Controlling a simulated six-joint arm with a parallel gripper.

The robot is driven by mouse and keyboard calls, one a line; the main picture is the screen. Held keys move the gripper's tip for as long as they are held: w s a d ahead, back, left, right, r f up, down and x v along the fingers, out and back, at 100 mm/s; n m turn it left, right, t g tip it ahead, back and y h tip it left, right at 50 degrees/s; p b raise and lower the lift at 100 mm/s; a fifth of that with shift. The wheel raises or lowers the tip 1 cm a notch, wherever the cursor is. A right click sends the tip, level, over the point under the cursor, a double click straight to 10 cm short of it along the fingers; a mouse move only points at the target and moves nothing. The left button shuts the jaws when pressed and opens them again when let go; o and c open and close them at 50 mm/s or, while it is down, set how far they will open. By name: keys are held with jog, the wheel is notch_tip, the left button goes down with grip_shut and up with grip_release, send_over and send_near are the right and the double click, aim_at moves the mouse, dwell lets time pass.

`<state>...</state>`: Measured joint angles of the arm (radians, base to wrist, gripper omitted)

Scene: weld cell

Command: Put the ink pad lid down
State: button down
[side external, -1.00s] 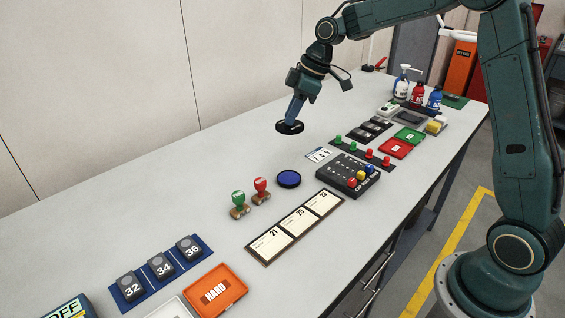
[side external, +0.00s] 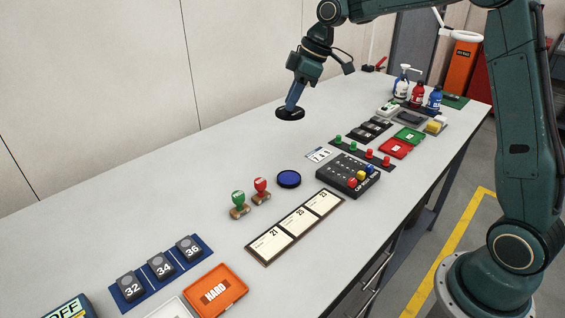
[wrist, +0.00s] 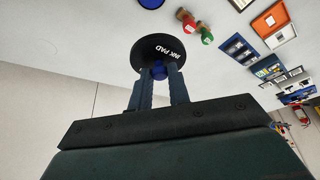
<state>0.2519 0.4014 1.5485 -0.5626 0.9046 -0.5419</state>
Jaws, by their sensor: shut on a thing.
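The ink pad lid is a round black disc (side external: 290,114) with white "INK PAD" lettering, readable in the wrist view (wrist: 157,54). My gripper (side external: 293,104) is shut on a small blue knob (wrist: 159,70) at the lid's middle. It holds the lid roughly level; it appears to be above the bench. The round blue ink pad (side external: 289,179) sits uncovered on the bench, nearer the camera than the lid. Its edge also shows at the top of the wrist view (wrist: 151,3).
Green (side external: 239,203) and red (side external: 261,189) handled stamps stand left of the pad. A black cap box (side external: 348,172) lies to its right, a card strip (side external: 295,226) in front. The grey bench (side external: 200,165) is clear behind and left of the pad.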

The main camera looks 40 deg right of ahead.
jog(key=w+d+f, duration=0.1)
jog(key=w+d, duration=0.1)
jog(key=d, duration=0.6)
jog(key=f, duration=1.6)
jog(key=shift+s+f, duration=0.1)
jog(key=shift+s, duration=0.15)
jog(key=shift+f, duration=2.1)
jog(key=shift+f, duration=0.15)
jog(key=c, duration=1.3)
grip_release()
